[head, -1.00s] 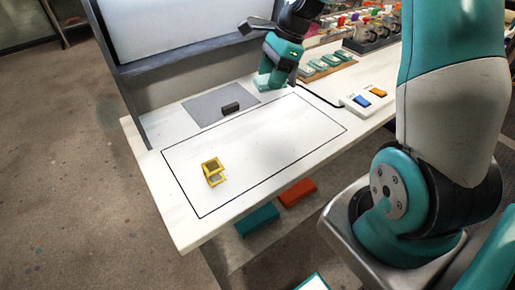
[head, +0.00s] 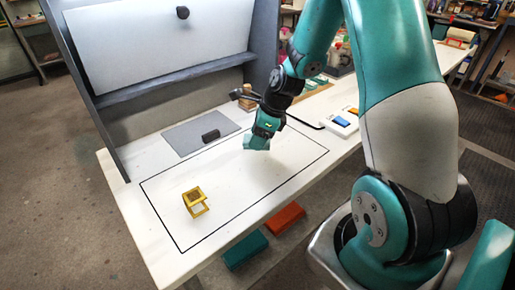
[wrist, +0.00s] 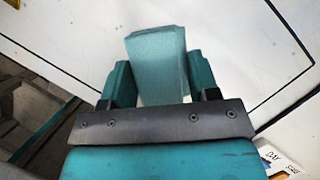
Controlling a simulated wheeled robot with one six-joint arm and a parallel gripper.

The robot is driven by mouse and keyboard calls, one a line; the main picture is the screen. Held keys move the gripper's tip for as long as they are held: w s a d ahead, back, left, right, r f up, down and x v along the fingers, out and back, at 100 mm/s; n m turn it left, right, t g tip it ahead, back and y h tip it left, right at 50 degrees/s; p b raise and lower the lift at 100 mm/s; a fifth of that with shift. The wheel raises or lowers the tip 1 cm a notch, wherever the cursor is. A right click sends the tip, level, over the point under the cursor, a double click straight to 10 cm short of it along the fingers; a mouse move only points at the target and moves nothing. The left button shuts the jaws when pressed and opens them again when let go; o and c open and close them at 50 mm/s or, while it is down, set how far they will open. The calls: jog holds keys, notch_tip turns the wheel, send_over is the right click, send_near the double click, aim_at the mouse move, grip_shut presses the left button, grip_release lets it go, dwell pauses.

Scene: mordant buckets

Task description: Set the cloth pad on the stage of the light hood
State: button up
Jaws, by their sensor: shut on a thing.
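My gripper (head: 257,138) is shut on the pale teal cloth pad (wrist: 157,62). The pad stands out between the two teal fingers in the wrist view and shows as a small pale block (head: 256,146) in the head view. It is held over the right part of the outlined bench area. The light hood (head: 150,88) is a grey frame with a pale back panel. Its stage, a flat grey rectangle (head: 182,134), lies on the bench left of my gripper.
A yellow folding frame (head: 195,200) stands inside the black outline at front left. A white box with blue and orange switches (head: 341,123) is to the right. A small wooden stack (head: 246,98) stands behind my gripper. The middle of the outlined area is clear.

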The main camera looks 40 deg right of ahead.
aim_at(258, 157)
jog(key=shift+f, duration=2.35)
jog(key=shift+f, duration=0.15)
jog(key=o, duration=0.9)
